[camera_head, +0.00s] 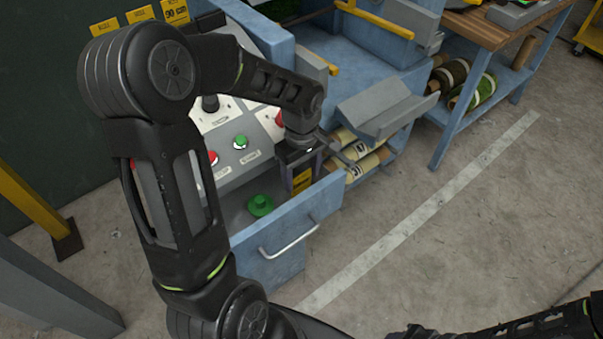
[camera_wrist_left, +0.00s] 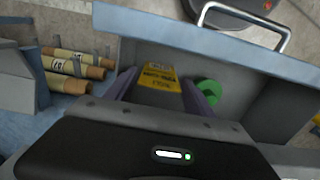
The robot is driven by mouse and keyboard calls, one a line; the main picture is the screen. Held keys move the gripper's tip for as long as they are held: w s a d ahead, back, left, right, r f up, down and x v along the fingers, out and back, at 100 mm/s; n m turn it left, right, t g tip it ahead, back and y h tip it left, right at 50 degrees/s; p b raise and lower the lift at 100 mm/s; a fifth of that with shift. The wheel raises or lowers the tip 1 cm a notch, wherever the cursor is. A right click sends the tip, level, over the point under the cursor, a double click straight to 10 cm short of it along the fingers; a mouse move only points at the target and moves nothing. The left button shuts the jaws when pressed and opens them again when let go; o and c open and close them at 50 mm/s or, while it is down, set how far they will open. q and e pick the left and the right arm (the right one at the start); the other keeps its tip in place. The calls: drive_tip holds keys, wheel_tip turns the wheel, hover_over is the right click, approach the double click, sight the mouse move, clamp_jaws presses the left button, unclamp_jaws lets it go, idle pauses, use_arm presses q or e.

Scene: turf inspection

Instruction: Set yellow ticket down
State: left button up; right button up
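The yellow ticket (camera_head: 303,181) has dark print and is at the open drawer (camera_head: 312,208), just behind its front panel. It also shows in the left wrist view (camera_wrist_left: 159,77). My left gripper (camera_head: 303,176) points down over the drawer, with one finger along each side edge of the ticket. Whether the ticket's lower end touches the drawer floor is hidden. Part of my right arm shows at the bottom right of the head view; its gripper is not visible.
A green round object (camera_head: 261,205) lies in the drawer, beside the ticket. A sloped panel (camera_head: 236,160) with red and green buttons is behind it. Rolls (camera_head: 365,160) lie on a shelf right of the drawer. The floor (camera_head: 450,255) to the right is clear.

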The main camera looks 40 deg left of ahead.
use_arm(q)
wheel_tip(320, 180, up, 12)
drive_tip(key=shift+r+b, duration=0.15)
drive_tip(key=shift+b, duration=0.25)
idle(0.7)
